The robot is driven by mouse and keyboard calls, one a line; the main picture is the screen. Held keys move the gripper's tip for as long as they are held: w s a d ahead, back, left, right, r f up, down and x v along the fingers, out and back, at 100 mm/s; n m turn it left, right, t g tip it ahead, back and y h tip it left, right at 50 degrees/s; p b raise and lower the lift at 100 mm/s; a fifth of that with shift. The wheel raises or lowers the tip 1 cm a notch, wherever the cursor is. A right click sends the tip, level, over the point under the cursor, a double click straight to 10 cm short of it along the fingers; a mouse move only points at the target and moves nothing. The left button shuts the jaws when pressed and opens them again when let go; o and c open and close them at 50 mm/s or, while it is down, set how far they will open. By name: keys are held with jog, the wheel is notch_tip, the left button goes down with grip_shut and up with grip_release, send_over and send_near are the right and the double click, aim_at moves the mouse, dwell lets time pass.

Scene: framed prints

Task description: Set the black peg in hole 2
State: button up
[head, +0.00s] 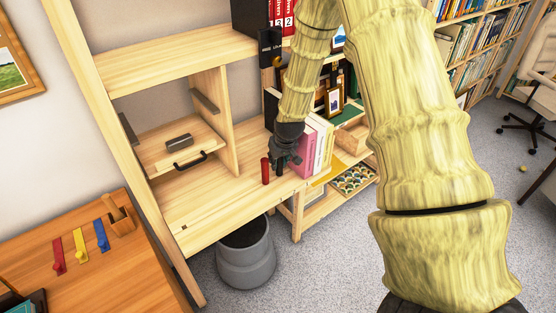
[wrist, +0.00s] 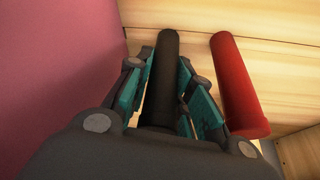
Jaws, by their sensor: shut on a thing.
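The black peg (head: 279,168) is a dark cylinder, upright or nearly so, over the light wooden desk surface. It also shows in the wrist view (wrist: 163,75) between the teal pads. My gripper (head: 283,156) is shut on the black peg; in the wrist view the fingers (wrist: 160,100) close around it from both sides. I cannot tell whether its lower end touches the wood. A red peg (head: 265,170) stands just to its left in the head view; the wrist view shows it on the right (wrist: 238,85), apart from my fingers. I cannot make out hole 2.
A small dark mark (head: 184,227) lies at the desk's front left. The desk (head: 225,205) is clear between it and the pegs. A grey bin (head: 246,255) stands below. A drawer with a black handle (head: 190,160) sits behind.

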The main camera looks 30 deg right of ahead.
jog(key=o, duration=1.1)
jog(key=shift+c, duration=0.2)
